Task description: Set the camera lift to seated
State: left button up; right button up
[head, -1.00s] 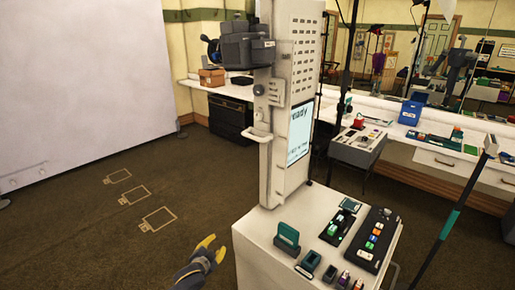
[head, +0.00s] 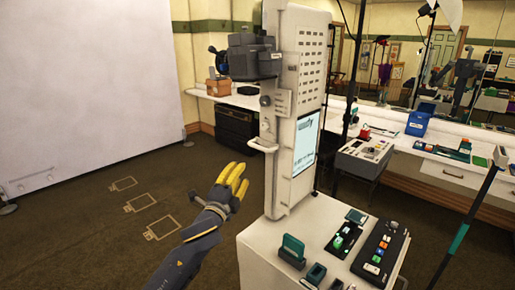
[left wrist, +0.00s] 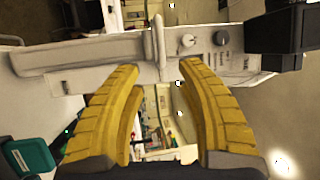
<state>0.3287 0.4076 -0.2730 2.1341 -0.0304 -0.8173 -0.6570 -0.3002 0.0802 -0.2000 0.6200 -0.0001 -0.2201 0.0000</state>
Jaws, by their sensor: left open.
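The camera lift is a white column (head: 299,120) on a cabinet, with a screen on its right side. Its dark grey camera (head: 250,56) sits high on the left face, and also shows in the left wrist view (left wrist: 285,28). Below it are a knob (head: 265,100) and a white bar handle (head: 261,146). My left gripper (head: 236,176) has yellow fingers. It is open and empty, below and left of the handle. In the left wrist view its fingertips (left wrist: 158,66) are spread, with the handle (left wrist: 158,40) beyond them, apart. My right gripper is not in view.
The cabinet top (head: 265,238) holds a teal card in a holder (head: 292,250), a button panel (head: 380,250) and small blocks. A light stand pole (head: 458,235) rises at right. A counter with a mirror lies behind. Floor left of the cabinet is open, with taped outlines (head: 163,228).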

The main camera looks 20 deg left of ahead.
aim_at(256, 145)
pick_arm(q)
jog(key=w+r, duration=0.1)
jog(key=w, duration=0.9)
jog(key=w+d+r, duration=0.1)
jog(key=w, duration=0.5)
jog(key=shift+r, duration=0.35)
jog(key=shift+c, duration=0.4)
grip_shut()
